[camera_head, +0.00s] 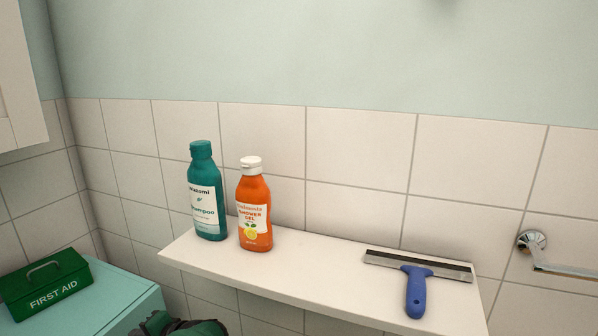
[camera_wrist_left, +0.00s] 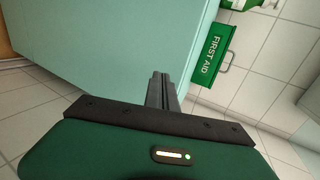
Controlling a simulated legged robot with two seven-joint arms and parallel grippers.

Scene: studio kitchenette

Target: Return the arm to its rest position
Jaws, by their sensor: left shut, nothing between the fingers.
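My left gripper (camera_wrist_left: 160,82) shows in the wrist view with its two dark fingers together and nothing between them. It is beside the flat teal face of a cabinet (camera_wrist_left: 110,40); I cannot tell the exact gap. In the head view, a dark green part of my arm shows at the bottom edge, below the shelf and right of the teal cabinet (camera_head: 115,300). The fingers cannot be made out there. My right gripper is in neither view.
A white wall shelf (camera_head: 320,268) holds a teal shampoo bottle (camera_head: 206,190), an orange shower gel bottle (camera_head: 254,208) and a blue-handled squeegee (camera_head: 416,290). A green first aid box (camera_head: 45,284) stands on the cabinet.

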